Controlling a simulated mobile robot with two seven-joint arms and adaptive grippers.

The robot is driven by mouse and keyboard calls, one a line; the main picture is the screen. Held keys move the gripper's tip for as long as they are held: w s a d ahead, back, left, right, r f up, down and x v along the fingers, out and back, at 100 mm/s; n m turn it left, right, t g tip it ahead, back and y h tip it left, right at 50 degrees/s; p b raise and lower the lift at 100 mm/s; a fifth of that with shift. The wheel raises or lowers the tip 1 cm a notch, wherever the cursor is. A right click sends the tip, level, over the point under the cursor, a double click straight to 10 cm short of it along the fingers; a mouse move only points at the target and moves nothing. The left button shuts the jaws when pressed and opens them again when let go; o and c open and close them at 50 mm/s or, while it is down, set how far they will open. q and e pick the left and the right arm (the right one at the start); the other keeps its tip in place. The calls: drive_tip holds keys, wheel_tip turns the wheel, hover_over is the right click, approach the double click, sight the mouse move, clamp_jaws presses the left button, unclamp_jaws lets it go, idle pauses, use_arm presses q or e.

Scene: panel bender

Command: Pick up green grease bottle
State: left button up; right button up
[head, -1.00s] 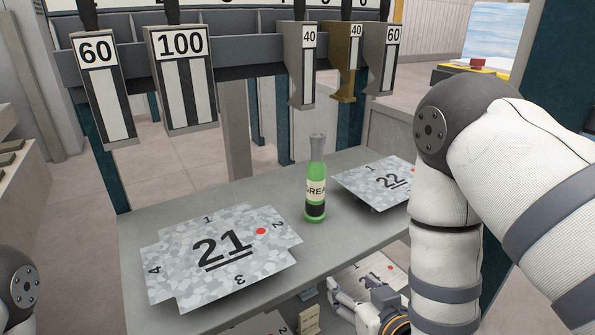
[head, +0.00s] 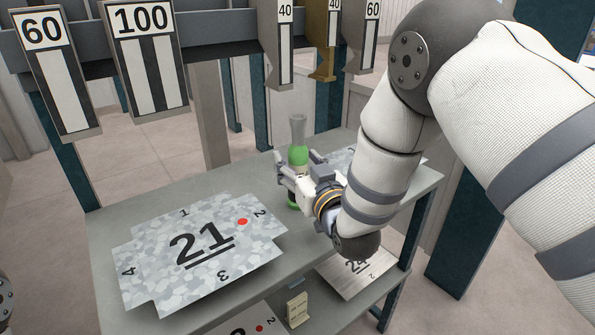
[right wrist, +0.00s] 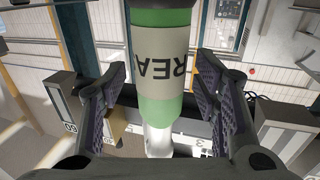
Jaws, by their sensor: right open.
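The green grease bottle (head: 298,156) stands upright on the upper shelf, to the right of the plate marked 21. My right gripper (head: 292,172) is at the bottle in the head view and hides part of its middle and label. In the right wrist view the bottle (right wrist: 163,62) stands between the two dark, ridged fingers of my right gripper (right wrist: 163,100). The fingers are open, with a gap on each side of the bottle. My left gripper is not in view.
The plate marked 21 (head: 200,250) lies on the shelf (head: 125,325) left of the bottle. Another plate lies behind my right arm, mostly hidden. Plates and a small beige block (head: 297,309) are on the lower shelf. Numbered tools (head: 145,60) hang above the back edge.

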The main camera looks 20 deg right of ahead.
drive_tip(key=shift+r, duration=0.1)
clamp_jaws()
